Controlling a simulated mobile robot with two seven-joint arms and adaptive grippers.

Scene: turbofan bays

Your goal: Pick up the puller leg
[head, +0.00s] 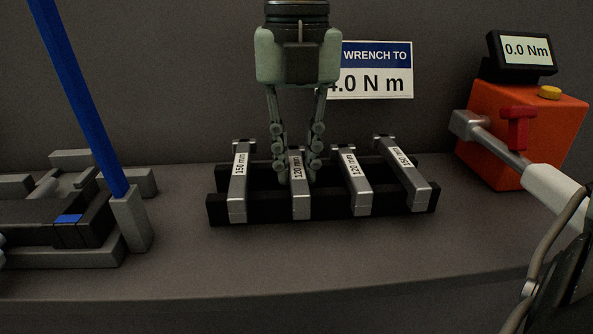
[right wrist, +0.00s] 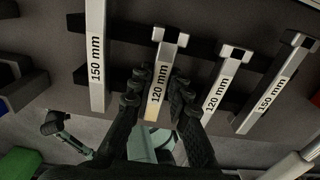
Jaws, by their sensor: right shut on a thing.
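Silver puller legs lie side by side across a black rack (head: 330,210). From the left they are a leg marked 150 mm (head: 238,190), a leg marked 120 mm (head: 300,203), another 120 mm leg (head: 358,190) and a second 150 mm leg (head: 410,180). My right gripper (head: 297,172) reaches down from above and is shut on the second leg from the left. In the right wrist view its fingers (right wrist: 157,100) sit on both sides of that 120 mm leg (right wrist: 162,75). The leg still appears to lie on the rack.
An orange box (head: 520,140) with a torque display (head: 527,49) stands at the right. A grey fixture (head: 128,222) with a blue upright bar (head: 80,100) stands at the left. A wrench sign (head: 375,70) is on the wall. The bench front is clear.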

